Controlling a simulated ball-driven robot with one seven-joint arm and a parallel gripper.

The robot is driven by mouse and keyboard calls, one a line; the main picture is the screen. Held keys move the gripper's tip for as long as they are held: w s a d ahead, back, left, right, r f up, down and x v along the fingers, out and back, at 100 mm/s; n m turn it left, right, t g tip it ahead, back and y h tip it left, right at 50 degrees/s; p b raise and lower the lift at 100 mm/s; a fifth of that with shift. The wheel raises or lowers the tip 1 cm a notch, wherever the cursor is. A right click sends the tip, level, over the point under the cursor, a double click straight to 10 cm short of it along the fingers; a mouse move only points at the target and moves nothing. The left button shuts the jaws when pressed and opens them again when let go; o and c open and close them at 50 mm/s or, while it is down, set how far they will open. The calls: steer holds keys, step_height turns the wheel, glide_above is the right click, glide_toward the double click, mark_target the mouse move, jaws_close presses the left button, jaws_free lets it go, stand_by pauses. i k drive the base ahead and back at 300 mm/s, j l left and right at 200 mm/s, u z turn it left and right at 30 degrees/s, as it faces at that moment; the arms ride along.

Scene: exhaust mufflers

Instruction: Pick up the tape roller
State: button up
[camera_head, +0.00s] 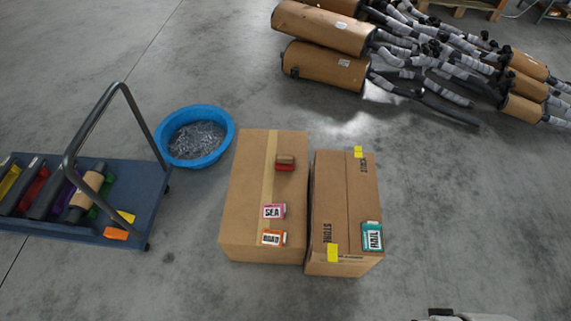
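A small roller-shaped item (285,163), red below and brown on top, lies on the upper right part of the left cardboard box (250,190). It looks like the tape roller, but it is too small to be sure. A grey and black piece of my arm shows at the bottom edge, right of the middle. I cannot make out gripper fingers there. It is well apart from the roller-shaped item, lower and to the right.
A second cardboard box (335,200) stands close to the right, with a teal labelled item (372,237) on it. Pink (274,211) and orange (273,238) labelled items lie on the left box. A blue basin (217,150), a cart (130,174) and mufflers (325,66) stand around.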

mark_target(284, 162)
steer(key=i+j+u, duration=0.25)
steer(key=i+j, duration=0.2)
steer(key=i+j+u, duration=0.25)
steer(key=i, duration=0.25)
steer(key=i+j+u, duration=0.2)
steer(key=i, duration=0.35)
steer(key=i+j+u, duration=0.25)
steer(key=i, duration=0.25)
